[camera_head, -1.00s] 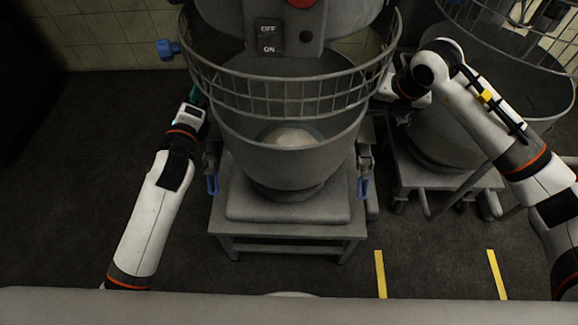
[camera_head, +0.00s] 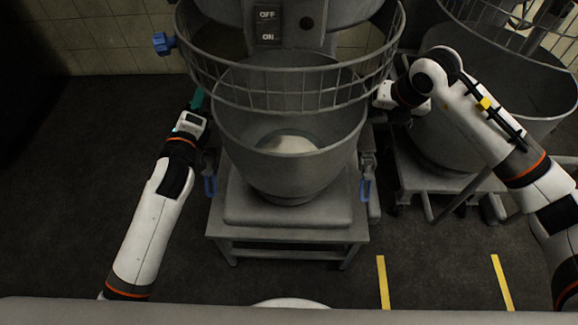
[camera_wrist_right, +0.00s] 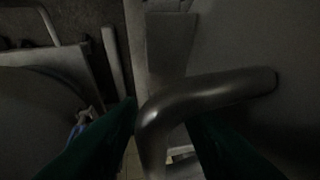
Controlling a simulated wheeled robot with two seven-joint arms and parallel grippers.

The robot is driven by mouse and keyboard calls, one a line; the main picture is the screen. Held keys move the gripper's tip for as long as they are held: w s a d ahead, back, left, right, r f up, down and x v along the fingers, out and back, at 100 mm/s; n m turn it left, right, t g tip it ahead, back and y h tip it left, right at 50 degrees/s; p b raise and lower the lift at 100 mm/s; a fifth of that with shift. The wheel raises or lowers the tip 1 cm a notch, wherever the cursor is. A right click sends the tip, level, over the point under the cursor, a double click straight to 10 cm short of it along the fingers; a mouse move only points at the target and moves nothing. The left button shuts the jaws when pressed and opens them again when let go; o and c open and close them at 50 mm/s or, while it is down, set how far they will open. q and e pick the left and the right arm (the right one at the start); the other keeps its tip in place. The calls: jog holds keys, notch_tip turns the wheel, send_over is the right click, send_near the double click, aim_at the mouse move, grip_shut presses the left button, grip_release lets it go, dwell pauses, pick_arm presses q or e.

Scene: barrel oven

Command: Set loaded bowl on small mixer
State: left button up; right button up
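The grey metal bowl (camera_head: 285,175) stands under the small mixer's head (camera_head: 290,30), with pale white contents (camera_head: 287,145) inside. It sits over the mixer's base (camera_head: 288,212); I cannot tell whether it is fully seated. My left gripper (camera_head: 198,100) is at the bowl's left side, its green fingertips partly hidden by the rim. Its grip cannot be seen. My right gripper (camera_head: 378,96) is at the bowl's right side, fingertips hidden from the head view. In the right wrist view, its dark green fingers (camera_wrist_right: 162,125) close around a bent metal handle (camera_wrist_right: 225,90).
A wire guard (camera_head: 290,100) encloses the front of the mixer above the bowl. Blue-handled clamps (camera_head: 210,186) (camera_head: 366,188) hang on both sides. Another large bowl on a wheeled frame (camera_head: 445,185) stands close on the right. Open floor (camera_head: 80,180) lies left, with yellow tape (camera_head: 383,280) in front.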

jog(key=shift+r, duration=0.15)
pick_arm(q)
jog(key=s, duration=1.2)
pick_arm(e)
jog(key=v, duration=1.1)
jog(key=shift+s+r, duration=0.2)
jog(key=shift+r, duration=0.15)
jog(key=shift+d, duration=0.1)
